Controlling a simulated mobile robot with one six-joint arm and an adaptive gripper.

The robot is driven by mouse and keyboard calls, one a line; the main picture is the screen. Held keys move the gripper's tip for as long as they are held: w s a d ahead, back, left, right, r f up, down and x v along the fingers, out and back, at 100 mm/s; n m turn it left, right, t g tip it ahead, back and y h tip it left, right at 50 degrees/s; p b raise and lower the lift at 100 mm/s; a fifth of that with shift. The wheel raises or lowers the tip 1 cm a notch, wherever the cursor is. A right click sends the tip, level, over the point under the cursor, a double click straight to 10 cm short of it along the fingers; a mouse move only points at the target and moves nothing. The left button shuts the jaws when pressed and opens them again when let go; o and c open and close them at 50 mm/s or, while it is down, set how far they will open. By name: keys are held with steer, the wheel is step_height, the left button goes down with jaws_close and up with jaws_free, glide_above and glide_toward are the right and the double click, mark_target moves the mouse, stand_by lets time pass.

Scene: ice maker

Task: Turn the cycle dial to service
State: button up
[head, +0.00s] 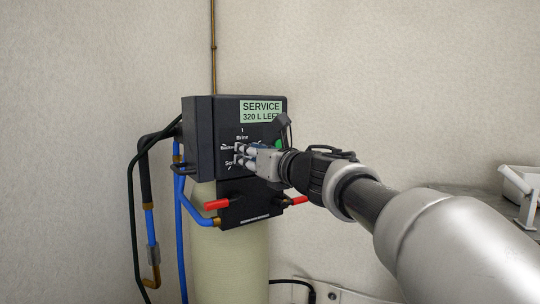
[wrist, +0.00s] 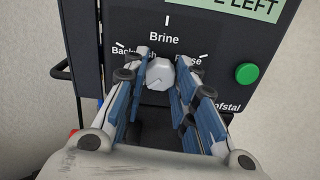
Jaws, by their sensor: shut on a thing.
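The control head (head: 198,140) is a black box on a pale tank. Its green display (head: 260,111) reads "SERVICE 320 L LEFT". In the wrist view the cycle dial (wrist: 160,74) is a light grey faceted knob, with "Brine" above it, a partly covered "Backwash" to the left and a partly hidden label to the right. My gripper (wrist: 161,68) is shut on the dial, one finger on each side. In the head view my gripper (head: 242,155) reaches the panel from the right and hides the dial. I cannot tell where the dial points.
A green button (wrist: 247,73) sits right of the dial. Two red levers, left (head: 216,204) and right (head: 298,200), stick out below the panel. Blue hoses (head: 181,235) and dark hoses run down the left. A grey worktop with a white container (head: 515,185) stands at right.

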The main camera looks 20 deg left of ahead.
steer(key=o, duration=1.1)
steer(key=shift+c, duration=0.2)
steer(key=v, duration=1.2)
